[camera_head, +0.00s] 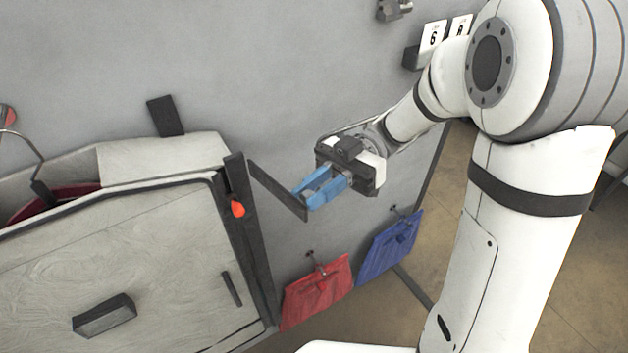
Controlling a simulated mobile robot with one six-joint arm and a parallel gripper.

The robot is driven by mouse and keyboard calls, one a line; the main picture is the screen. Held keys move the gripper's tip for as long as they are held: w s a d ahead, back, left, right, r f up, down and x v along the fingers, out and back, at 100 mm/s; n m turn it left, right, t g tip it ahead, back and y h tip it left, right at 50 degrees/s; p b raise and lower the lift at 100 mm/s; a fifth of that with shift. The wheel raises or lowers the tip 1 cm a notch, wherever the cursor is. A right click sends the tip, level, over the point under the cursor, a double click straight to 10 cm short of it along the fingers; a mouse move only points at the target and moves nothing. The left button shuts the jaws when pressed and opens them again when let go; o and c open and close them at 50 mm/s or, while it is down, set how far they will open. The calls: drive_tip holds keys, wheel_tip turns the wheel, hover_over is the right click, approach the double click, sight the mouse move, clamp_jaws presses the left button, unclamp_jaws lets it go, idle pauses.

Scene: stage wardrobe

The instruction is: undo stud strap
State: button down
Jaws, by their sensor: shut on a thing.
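A dark flat strap (276,189) runs slantwise from near the top of a black upright strip (254,245) on the trunk's right edge down to my gripper. My gripper (305,199), with blue fingers, comes in from the upper right and is shut on the strap near its lower right end. The strap stands out from the trunk, with grey wall showing behind it. No stud can be made out; the fingers hide part of the strap's end.
The trunk has a pale front panel (130,270) with a dark handle (104,315). Another dark flap (165,116) stands up behind it. A red pouch (317,292) and a blue pouch (389,248) hang below my gripper. Number cards (433,36) are on the wall.

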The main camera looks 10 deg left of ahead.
drive_tip(key=shift+s+f, duration=0.1)
drive_tip(key=c, duration=1.3)
unclamp_jaws()
drive_tip(key=shift+a, duration=0.1)
